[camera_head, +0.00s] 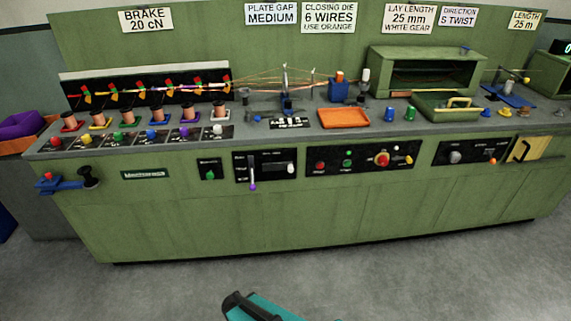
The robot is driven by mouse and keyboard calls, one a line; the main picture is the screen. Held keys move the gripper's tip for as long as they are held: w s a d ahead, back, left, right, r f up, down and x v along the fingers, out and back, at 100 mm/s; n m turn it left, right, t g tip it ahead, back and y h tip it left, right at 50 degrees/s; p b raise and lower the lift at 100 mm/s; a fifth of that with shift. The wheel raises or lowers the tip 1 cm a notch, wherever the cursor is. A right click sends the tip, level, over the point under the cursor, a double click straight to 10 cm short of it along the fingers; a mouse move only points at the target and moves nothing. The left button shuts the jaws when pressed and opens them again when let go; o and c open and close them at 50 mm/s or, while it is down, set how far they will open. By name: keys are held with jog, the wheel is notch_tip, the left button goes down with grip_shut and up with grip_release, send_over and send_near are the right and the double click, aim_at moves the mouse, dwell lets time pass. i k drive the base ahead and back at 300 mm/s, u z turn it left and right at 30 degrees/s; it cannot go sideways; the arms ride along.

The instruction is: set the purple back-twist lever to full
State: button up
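The purple-tipped lever (252,186) is on the front of the green machine, at the left of a black panel (270,162). Its pale shaft runs up from the purple knob, which hangs low, at the panel's bottom edge. Small white labels stand beside the shaft but are too small to read. A white knob (291,169) is at the right of the same panel. My gripper is not in view. Only a teal and black part of my arm shows at the bottom edge, well apart from the lever.
A button panel (332,160) with a red-yellow stop button is right of the lever panel; a green switch (209,172) is left. A blue bracket with a red knob (48,178) juts out at the far left. The grey floor (400,270) before the machine is clear.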

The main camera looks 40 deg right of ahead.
aim_at(252, 187)
jog(key=z, duration=0.8)
jog(key=k, duration=1)
jog(key=i, duration=0.85)
